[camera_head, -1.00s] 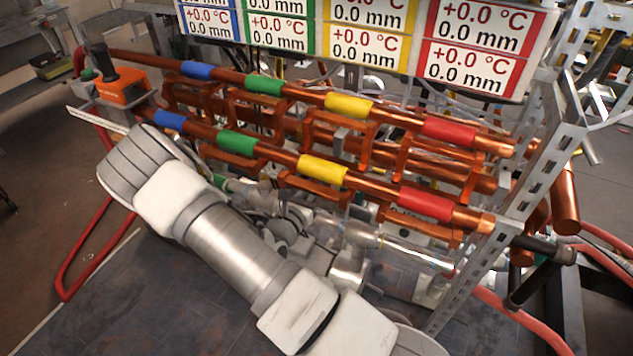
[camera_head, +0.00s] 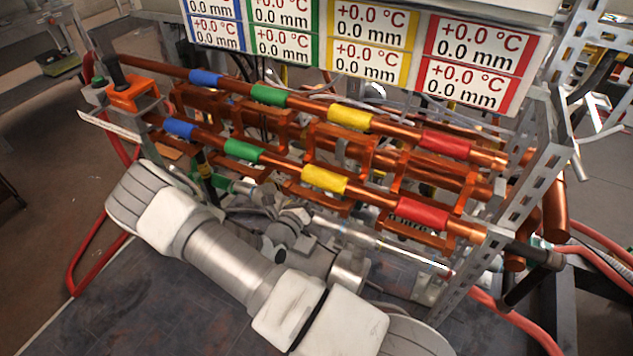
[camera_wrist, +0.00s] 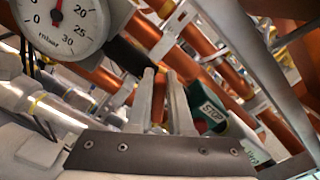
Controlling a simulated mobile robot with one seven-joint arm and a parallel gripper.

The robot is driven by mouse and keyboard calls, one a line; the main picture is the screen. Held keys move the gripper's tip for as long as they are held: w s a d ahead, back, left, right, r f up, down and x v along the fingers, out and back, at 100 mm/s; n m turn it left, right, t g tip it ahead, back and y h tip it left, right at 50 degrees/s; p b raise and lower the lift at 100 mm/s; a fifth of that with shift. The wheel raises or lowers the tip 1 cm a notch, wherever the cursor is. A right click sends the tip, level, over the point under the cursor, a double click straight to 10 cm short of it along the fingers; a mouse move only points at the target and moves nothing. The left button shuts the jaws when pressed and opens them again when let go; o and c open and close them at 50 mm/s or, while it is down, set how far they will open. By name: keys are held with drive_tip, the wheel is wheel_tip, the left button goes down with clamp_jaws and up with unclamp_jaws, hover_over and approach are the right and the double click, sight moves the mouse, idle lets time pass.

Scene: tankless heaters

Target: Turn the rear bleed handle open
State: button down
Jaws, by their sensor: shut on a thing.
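My gripper (camera_wrist: 161,73) shows in the wrist view with its two pale fingers close together and a narrow gap between them. It is shut on a dark handle (camera_wrist: 126,55), whose end meets the fingertips. The fingers hide part of it, so how far it is turned cannot be told. In the head view my arm crosses the lower left, in front of the heater rack, and I cannot make out the gripper there.
A round mbar gauge (camera_wrist: 58,22) is close at upper left in the wrist view. A green part marked STOP (camera_wrist: 208,110) is close right of the fingers. Copper pipes with coloured bands (camera_head: 325,179) and a perforated metal post (camera_head: 517,190) crowd the head view. Red hoses (camera_head: 92,240) run at left.

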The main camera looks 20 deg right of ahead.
drive_tip(key=n, duration=0.1)
drive_tip(key=n+p, duration=0.1)
drive_tip(key=n, duration=0.2)
drive_tip(key=shift+w+a+f+n+p, duration=0.2)
drive_tip(key=shift+w+f+n+p, duration=0.1)
drive_tip(key=shift+n+p, duration=0.1)
drive_tip(key=shift+w+a+f+n+p, duration=0.1)
drive_tip(key=shift+f+n+p, duration=0.15)
drive_tip(key=shift+n, duration=1)
drive_tip(key=shift+f+n+p, duration=0.15)
drive_tip(key=shift+f+n, duration=0.15)
drive_tip(key=shift+n, duration=0.95)
drive_tip(key=c, duration=0.8)
unclamp_jaws()
drive_tip(key=v, duration=1.7)
drive_tip(key=shift+a, duration=0.2)
